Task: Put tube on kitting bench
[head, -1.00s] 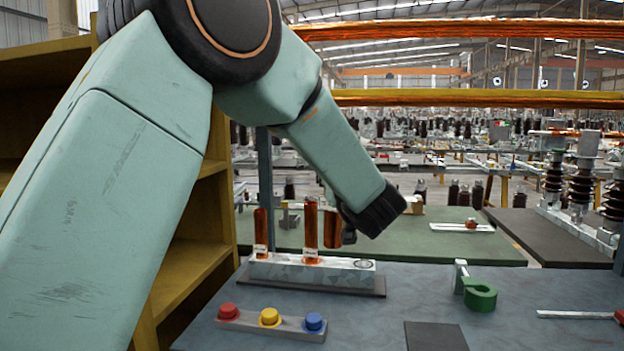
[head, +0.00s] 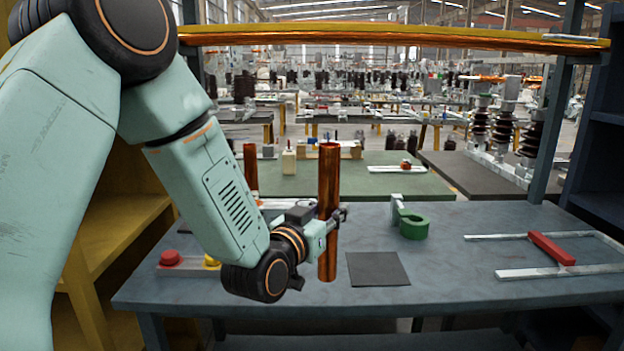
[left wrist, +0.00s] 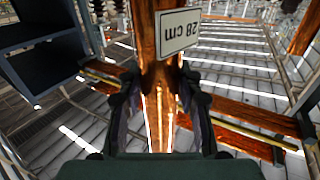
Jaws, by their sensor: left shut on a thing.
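A copper tube (head: 328,175) stands upright in my left gripper (head: 335,220), which is shut around it. Its lower end hangs in front of the blue-grey bench top (head: 450,240); I cannot tell its exact height above the surface. Another copper tube (head: 250,165) stands farther back, partly hidden by my arm. The tube rack is mostly hidden behind my arm. My right gripper is out of view.
A dark square pad (head: 378,269) lies empty on the bench, right of the tube. Beyond it stands a green ring-shaped holder (head: 414,228). A frame with a red handle (head: 551,248) lies at the right. Red (head: 170,258) and yellow buttons sit at the left. A green-topped bench (head: 385,182) stands behind.

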